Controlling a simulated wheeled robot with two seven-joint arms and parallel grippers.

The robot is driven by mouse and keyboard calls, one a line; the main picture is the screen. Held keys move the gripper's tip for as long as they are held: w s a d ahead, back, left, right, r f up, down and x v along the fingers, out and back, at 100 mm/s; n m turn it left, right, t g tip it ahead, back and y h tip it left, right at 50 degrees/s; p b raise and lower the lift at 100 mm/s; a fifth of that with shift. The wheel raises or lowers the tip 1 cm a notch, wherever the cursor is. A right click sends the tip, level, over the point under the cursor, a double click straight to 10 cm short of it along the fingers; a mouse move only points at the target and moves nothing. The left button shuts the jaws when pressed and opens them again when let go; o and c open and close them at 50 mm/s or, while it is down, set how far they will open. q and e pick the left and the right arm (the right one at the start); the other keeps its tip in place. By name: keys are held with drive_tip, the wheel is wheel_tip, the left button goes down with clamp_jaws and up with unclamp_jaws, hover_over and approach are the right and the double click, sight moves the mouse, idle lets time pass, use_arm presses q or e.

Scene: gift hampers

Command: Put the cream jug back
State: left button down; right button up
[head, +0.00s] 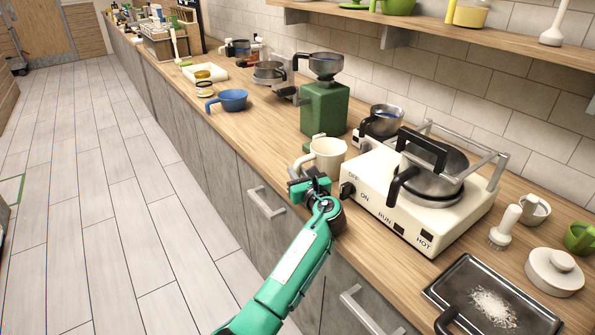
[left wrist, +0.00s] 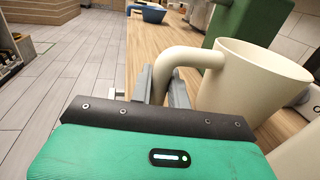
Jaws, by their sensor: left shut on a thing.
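The cream jug (head: 327,154) is at the counter's front edge, left of the white hot plate. It looks upright in the head view, with its handle toward my left gripper (head: 309,181). My left gripper is shut on the jug's handle; in the left wrist view the fingers (left wrist: 160,88) close around the handle of the jug (left wrist: 255,75). The jug's base is hidden by the gripper in the head view, so I cannot tell whether it touches the counter. My right gripper is in neither view.
A white hot plate (head: 413,215) with a lidded pan (head: 436,168) stands right of the jug. A green grinder (head: 324,108) stands behind it. A blue pan (head: 231,100) lies farther along the counter (head: 255,131). A black tray (head: 465,277) with white powder is at lower right.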

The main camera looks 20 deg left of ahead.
use_arm(q)
drive_tip(key=c, duration=1.3)
unclamp_jaws()
drive_tip(key=shift+c, duration=0.2)
drive_tip(key=shift+f, duration=0.1)
